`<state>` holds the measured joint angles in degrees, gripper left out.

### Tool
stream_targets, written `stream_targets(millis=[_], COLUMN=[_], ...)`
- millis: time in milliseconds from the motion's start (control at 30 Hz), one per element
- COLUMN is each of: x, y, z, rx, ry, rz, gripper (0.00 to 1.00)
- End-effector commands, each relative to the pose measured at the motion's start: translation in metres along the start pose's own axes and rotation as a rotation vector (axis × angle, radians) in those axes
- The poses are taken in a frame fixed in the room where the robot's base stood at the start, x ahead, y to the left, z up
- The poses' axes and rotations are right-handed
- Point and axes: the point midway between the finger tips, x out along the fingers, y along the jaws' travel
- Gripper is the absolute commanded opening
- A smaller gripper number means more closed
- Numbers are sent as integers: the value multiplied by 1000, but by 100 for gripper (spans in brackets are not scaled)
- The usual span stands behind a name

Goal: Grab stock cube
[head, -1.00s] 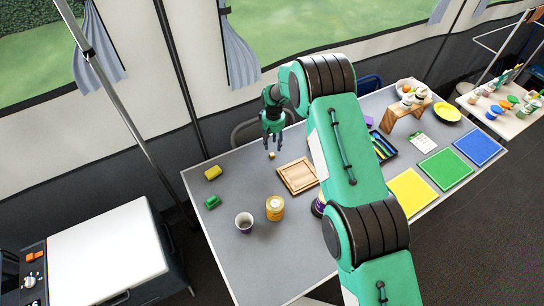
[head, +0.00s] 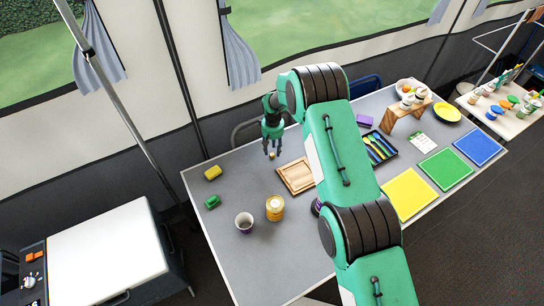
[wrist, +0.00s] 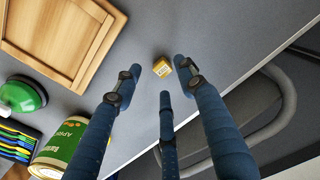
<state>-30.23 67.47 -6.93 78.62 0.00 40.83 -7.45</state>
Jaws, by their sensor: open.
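The stock cube (wrist: 162,67) is a small yellow block with a printed label. It lies on the grey table, and in the head view it is a tiny tan cube (head: 272,155) left of the wooden board. My gripper (head: 272,149) is above it, fingers pointing down. In the wrist view my gripper (wrist: 158,74) has its dark blue fingers spread, with the cube between the fingertips. Whether the fingers touch it cannot be told. The head view shows the cube partly covered by the fingers.
A wooden board (head: 297,187) lies close right of the cube. A yellow tin (head: 275,213), a cup (head: 244,224), a yellow sponge (head: 213,173) and a green item (head: 212,202) stand nearer the front left. A chair (wrist: 262,112) stands at the table's far edge.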

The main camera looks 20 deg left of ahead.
Motion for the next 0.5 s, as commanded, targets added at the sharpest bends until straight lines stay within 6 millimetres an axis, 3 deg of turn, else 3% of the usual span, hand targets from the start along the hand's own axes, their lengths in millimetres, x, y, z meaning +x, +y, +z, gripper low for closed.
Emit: stream_targets(millis=[300, 500], x=[30, 36], y=[-2, -2], z=[0, 0], rx=[0, 0], ry=[-1, 0], rz=[0, 0], gripper=[41, 41])
